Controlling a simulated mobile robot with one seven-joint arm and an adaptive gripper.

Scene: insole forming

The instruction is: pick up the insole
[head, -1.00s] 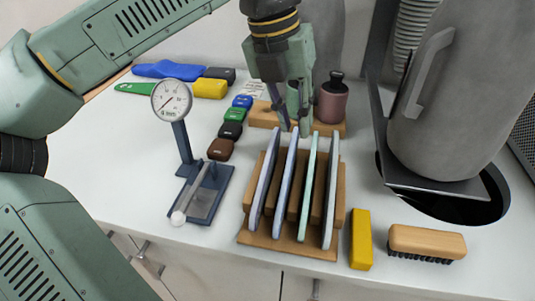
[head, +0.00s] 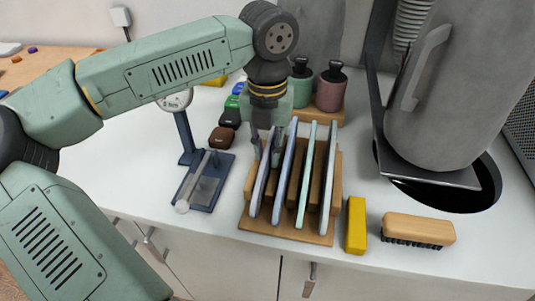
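Several thin insoles stand upright on edge in a wooden rack (head: 285,239). From the left they are a grey-blue insole (head: 261,180), a light blue insole (head: 283,182), a mint green insole (head: 306,182) and a pale grey insole (head: 328,182). My gripper (head: 268,150) points down at the rack's left back part. Its fingers are apart, one on each side of the upper part of the leftmost insole. I cannot tell whether either finger touches it. The right finger is partly hidden near the light blue insole.
A dial gauge stand (head: 206,185) is left of the rack. A yellow block (head: 356,225) and a wooden brush (head: 419,229) lie to the right. A green bottle (head: 301,83) and a mauve bottle (head: 330,88) stand behind. A large grey cylinder (head: 440,110) fills the back right.

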